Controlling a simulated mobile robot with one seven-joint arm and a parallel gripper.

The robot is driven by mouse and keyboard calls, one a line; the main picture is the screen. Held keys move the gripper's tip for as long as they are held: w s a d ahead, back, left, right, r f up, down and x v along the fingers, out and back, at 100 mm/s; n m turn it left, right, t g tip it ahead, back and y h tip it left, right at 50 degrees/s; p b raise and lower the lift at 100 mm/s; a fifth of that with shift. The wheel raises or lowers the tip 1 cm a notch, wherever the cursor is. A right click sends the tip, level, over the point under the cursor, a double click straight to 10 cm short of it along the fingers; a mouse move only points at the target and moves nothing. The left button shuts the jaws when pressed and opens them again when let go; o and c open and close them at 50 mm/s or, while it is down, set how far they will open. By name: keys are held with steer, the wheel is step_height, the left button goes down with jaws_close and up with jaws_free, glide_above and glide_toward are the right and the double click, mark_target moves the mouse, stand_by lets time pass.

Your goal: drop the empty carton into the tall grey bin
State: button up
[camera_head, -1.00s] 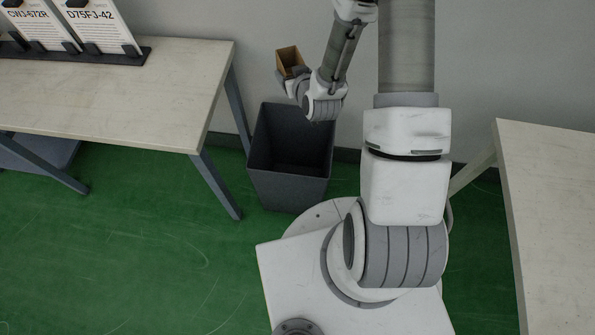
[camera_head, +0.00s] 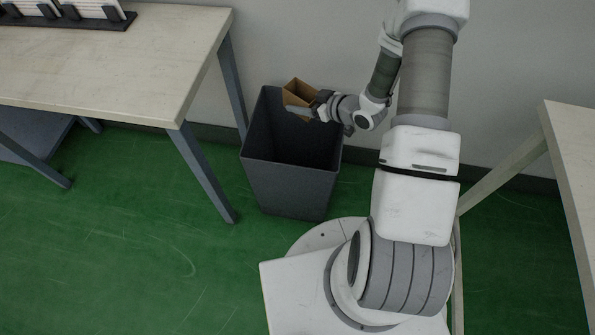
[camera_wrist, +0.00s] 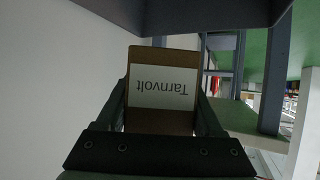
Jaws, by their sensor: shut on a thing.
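The brown empty carton (camera_head: 298,92) is held by my gripper (camera_head: 318,104) over the back right part of the tall grey bin's opening. In the wrist view the carton (camera_wrist: 162,118) sits between the two dark fingers, its white label reading "Tarnvolt" upside down. My gripper (camera_wrist: 165,110) is shut on it. The tall grey bin (camera_head: 286,185) stands upright on the floor, its dark inside open and looking empty where it shows. Its back right rim is partly hidden by the carton and my wrist. I cannot tell how high the carton is above the rim.
A pale table (camera_head: 110,70) with blue-grey legs stands left of the bin, with a dark rack (camera_head: 75,22) on top. Another pale table (camera_head: 575,160) is at the right. The wall (camera_head: 300,40) is close behind the bin. Green floor (camera_head: 110,240) is clear in front.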

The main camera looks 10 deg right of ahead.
step_height(320, 180, down, 6)
steer(key=b, duration=0.4)
steer(key=o, duration=1.3)
steer(key=shift+r, duration=0.1)
steer(key=p+v, duration=0.5)
steer(key=v, duration=1.2)
steer(key=shift+s+d+r, duration=0.1)
steer(key=shift+s+d, duration=0.05)
